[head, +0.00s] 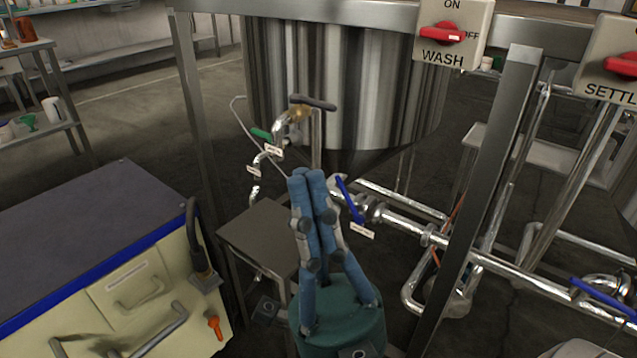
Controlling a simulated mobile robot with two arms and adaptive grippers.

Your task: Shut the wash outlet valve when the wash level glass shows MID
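The steel wash tank (345,85) hangs in a frame at the top middle, behind the WASH switch (441,35). Below it a steel outlet pipe carries a valve with a blue lever (349,199), which slants across the pipe, and a white tag (362,231) whose writing is too small to read. My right gripper (308,175) rises from the bottom with its blue fingers drawn together at the tips, just left of the blue lever in the picture. No contact with the lever shows. No level glass reading can be made out. My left gripper is not in view.
A cream cabinet (150,310) with a dark top stands at left. A small grey stand (262,236) is beside my gripper. A steel post (485,190) rises right of the valve. Another blue lever (604,298) and the SETTLE switch (618,62) are at far right.

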